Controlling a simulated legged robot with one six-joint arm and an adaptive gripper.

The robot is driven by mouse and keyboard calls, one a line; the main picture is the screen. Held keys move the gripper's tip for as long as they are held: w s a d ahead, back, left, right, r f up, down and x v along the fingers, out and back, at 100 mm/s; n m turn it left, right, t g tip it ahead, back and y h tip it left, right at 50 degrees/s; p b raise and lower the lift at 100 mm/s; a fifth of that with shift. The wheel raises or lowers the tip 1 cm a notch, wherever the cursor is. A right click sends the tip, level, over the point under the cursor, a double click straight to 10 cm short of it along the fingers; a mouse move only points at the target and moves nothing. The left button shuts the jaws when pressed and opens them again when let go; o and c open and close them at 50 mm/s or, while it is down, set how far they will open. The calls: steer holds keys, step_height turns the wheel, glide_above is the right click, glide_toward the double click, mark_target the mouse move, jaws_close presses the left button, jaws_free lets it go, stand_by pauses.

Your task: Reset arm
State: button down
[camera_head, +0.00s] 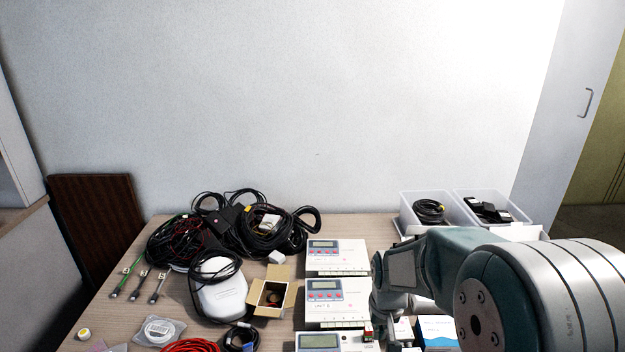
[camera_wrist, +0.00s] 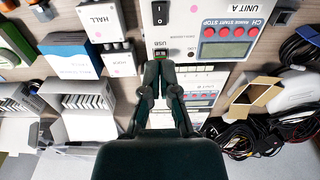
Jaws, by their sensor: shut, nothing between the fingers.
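My gripper (camera_wrist: 160,66) is shut and empty in the wrist view, its two dark fingertips together. The tips show just below the USB-marked spot of a white unit box (camera_wrist: 210,15), beside its red-buttoned panel; I cannot tell whether they touch it. In the head view my arm reaches in from the right over the table's right half. It hides part of the table behind it.
Three white unit boxes (camera_head: 336,257) line the table's (camera_head: 275,225) middle. An open carton (camera_head: 269,297), a white device (camera_head: 219,294) and tangled black cables (camera_head: 205,232) lie left. Two clear bins (camera_head: 425,222) stand at the back right. The air above the table is clear.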

steer(key=s+r+t, duration=0.4)
steer(key=s+r, duration=1.3)
steer(key=s, duration=0.2)
steer(key=shift+s+t, duration=0.15)
steer(key=shift+t, duration=0.25)
